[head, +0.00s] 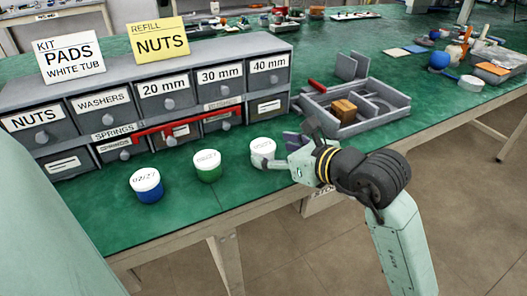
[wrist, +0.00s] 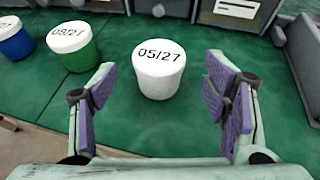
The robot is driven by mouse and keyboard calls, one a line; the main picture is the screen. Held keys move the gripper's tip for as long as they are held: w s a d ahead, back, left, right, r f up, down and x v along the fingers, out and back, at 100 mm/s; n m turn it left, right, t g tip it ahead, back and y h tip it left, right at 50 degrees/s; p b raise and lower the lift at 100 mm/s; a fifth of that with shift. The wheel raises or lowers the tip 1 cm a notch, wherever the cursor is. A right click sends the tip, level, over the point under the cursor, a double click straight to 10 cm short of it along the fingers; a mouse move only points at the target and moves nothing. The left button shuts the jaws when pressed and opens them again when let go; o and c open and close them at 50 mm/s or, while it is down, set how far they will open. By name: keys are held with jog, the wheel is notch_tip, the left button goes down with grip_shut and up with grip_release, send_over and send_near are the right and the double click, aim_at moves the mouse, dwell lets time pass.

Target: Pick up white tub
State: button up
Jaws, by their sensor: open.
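The white tub (head: 262,148) stands upright on the green bench top, in front of the drawer cabinet. Its lid reads 05/27 in the wrist view (wrist: 159,72), where it stands ahead of and between my two purple-padded fingers. My gripper (head: 282,152) is open and empty, low over the bench. In the head view one finger overlaps the tub's right edge; I cannot tell whether it touches. In the wrist view green surface shows between the tub and both fingers. A sign (head: 70,60) on the cabinet reads KIT PADS WHITE TUB.
A green tub (head: 208,172) and a blue tub (head: 147,192), both white-lidded, stand to the left. The labelled drawer cabinet (head: 222,75) is behind, with a red bar (head: 185,124) along its front. A grey divided tray (head: 335,128) holding a brown block (head: 343,109) is to the right.

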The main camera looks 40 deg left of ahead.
aim_at(271, 151)
jog(key=p+x, duration=0.1)
jog(key=x, duration=0.4)
jog(key=shift+s+f, duration=0.1)
jog(key=shift+f, duration=0.05)
jog(key=shift+c, duration=0.5)
jog(key=c, duration=1.2)
